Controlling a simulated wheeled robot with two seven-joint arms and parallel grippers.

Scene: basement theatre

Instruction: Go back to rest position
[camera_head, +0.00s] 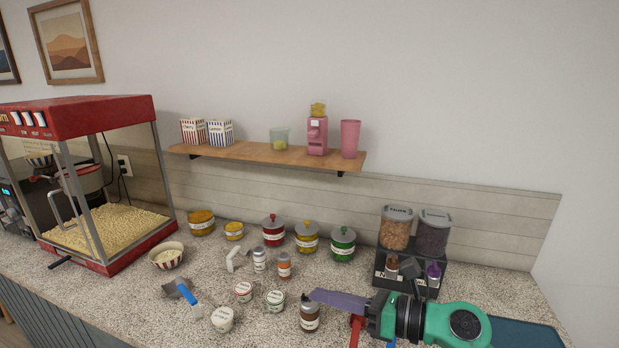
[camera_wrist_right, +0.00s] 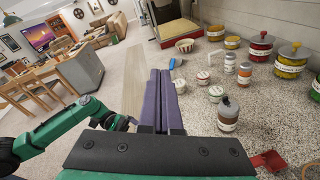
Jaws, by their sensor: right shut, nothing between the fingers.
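My right gripper (camera_head: 338,301) comes in from the lower right of the head view, low over the front part of the counter. Its purple fingers point left and are shut, with nothing between them. In the right wrist view the two fingers (camera_wrist_right: 160,100) lie side by side, touching. Their tips are close to a grey-brown shaker bottle (camera_head: 309,312) in the head view; I cannot tell whether they touch it. My left gripper is not in the head view.
The speckled counter (camera_head: 130,290) holds a popcorn machine (camera_head: 85,180), several lidded jars (camera_head: 343,244), small tubs (camera_head: 222,319) and a blue-handled scoop (camera_head: 188,297). A black dispenser stand (camera_head: 430,280) is just behind my right gripper. A wall shelf (camera_head: 250,152) hangs above.

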